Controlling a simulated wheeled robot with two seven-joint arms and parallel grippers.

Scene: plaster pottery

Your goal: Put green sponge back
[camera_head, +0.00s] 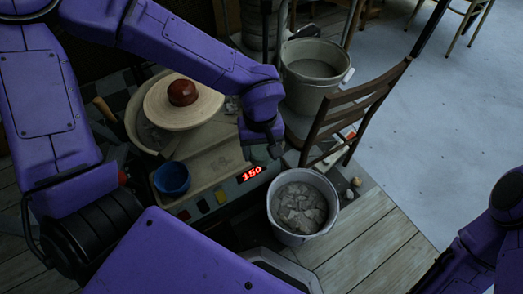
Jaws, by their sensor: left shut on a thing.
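My left gripper (262,143) points down over the right side of the pottery wheel's tray, just above the red digit display. It is shut on a dull green piece, which seems to be the green sponge (260,156). The gripper and the dark lighting hide much of it. My right arm shows at the lower right edge, but its gripper is out of view.
The wheel (160,112) carries a red-brown lump (182,92). A blue bowl (172,178) sits on the tray (206,172). A bucket of grey chunks (300,212) stands close in front. A wooden chair (352,98) and a grey bucket (311,72) stand to the right.

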